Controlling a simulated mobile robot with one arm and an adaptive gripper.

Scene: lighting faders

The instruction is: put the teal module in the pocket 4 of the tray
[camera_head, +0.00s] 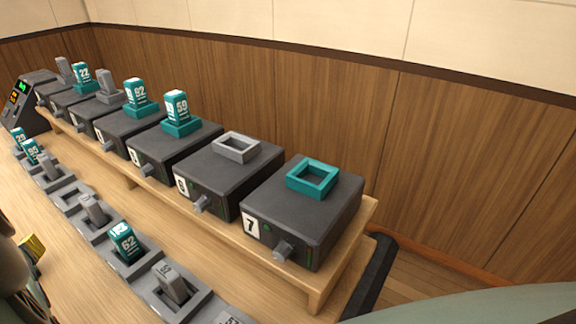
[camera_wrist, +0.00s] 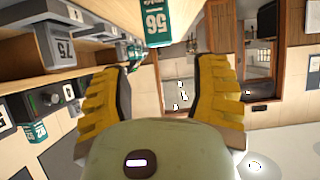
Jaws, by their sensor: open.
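Several teal modules with white numbers show in the head view; I cannot tell which one the task means. Teal module 62 (camera_head: 125,242) stands in a tray pocket. Teal module 59 (camera_head: 177,107) stands in a socket on a dark box. A row of pockets forms the grey tray; one empty pocket (camera_head: 70,196) lies between two grey modules. No pocket numbers are legible. My gripper (camera_wrist: 165,90) is open, with two yellow fingers apart and nothing between them. Teal module 56 (camera_wrist: 157,20) shows at the top of the wrist view, ahead of the fingers and apart from them.
Numbered dark boxes stand on a wooden shelf behind the tray. Box 7 (camera_head: 306,215) bears an empty teal socket (camera_head: 312,178), and its neighbour an empty grey socket (camera_head: 236,147). Grey modules (camera_head: 172,283) stand in other pockets. A wood-panelled wall (camera_head: 330,120) closes off the back.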

